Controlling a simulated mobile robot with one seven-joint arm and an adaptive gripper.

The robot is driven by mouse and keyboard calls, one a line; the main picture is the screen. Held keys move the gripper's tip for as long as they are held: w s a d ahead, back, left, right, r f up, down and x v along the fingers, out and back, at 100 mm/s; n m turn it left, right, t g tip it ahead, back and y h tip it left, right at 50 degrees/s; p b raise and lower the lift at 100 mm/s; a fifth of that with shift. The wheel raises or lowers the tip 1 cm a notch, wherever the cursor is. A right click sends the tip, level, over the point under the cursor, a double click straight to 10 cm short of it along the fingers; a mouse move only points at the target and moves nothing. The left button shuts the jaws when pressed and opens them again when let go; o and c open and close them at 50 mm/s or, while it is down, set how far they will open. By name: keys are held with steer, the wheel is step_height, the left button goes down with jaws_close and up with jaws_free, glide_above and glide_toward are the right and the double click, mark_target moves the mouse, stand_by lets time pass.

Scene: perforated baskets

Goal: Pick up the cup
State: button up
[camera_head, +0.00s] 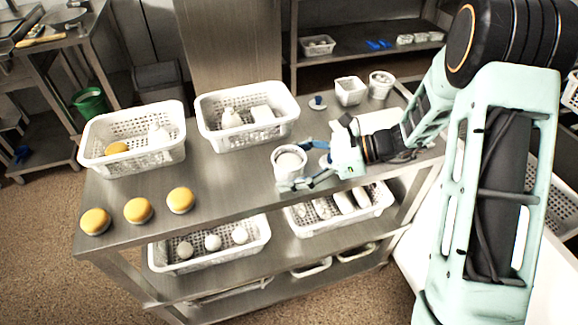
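A white cup (289,168) with a pale round opening stands upright near the front edge of the steel table (228,187). My gripper (300,166) reaches in from the right, low over the table. Its fingers are spread apart, one at the far right side of the cup and one by its near lower side. The cup is at least partly between them; I cannot tell whether either finger touches it. The near finger overlaps the cup's lower part in the picture.
Two perforated baskets (133,165) (246,143) stand left and behind. Several yellow-topped round items (138,211) lie at the front left. Two white containers (350,91) (381,85) and a small blue item (318,103) are at the back right. Filled baskets (209,262) sit on the shelf below.

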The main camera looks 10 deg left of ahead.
steer(key=c, duration=1.1)
steer(key=shift+r, duration=0.1)
